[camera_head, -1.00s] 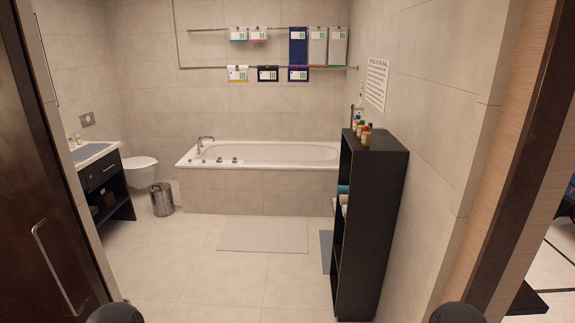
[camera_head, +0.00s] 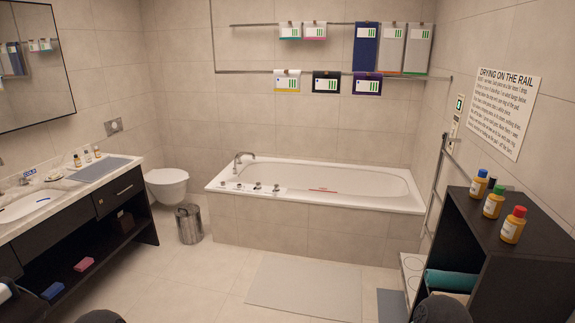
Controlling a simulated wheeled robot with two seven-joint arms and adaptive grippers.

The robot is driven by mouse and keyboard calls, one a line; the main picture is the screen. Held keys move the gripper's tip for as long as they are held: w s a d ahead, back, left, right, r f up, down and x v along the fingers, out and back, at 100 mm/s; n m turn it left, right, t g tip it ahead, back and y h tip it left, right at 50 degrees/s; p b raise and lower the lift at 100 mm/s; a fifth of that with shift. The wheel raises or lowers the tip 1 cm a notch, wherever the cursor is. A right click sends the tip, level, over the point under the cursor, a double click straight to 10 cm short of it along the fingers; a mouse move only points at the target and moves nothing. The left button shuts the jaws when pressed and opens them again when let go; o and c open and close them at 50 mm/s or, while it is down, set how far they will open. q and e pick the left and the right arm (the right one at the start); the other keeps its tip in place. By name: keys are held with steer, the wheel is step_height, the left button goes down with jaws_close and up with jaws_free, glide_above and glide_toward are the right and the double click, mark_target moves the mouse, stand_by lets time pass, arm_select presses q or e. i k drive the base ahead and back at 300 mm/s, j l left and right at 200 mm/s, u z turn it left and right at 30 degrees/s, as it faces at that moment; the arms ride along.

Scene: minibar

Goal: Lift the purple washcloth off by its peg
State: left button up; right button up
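The purple washcloth (camera_head: 367,84) hangs on the lower wall rail (camera_head: 400,76) above the far end of the bathtub. It is the rightmost of three small cloths there and carries a white label with green bars. The peg on it is too small to make out clearly. A black cloth (camera_head: 326,82) hangs just left of it, and a white cloth with a yellow edge (camera_head: 287,81) hangs further left. Neither of my grippers shows; only dark rounded parts of my arms appear at the bottom edge.
The bathtub (camera_head: 310,171) stands below the rails. Larger towels, one of them blue (camera_head: 366,45), hang on the upper rail. A dark shelf (camera_head: 532,245) with bottles stands at right, a vanity (camera_head: 110,200) at left. A grey mat (camera_head: 305,287) lies on open floor.

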mark_target(364, 84)
steer(key=i, duration=1.05)
steer(key=i+j+z, duration=0.15)
steer(key=i, duration=0.9)
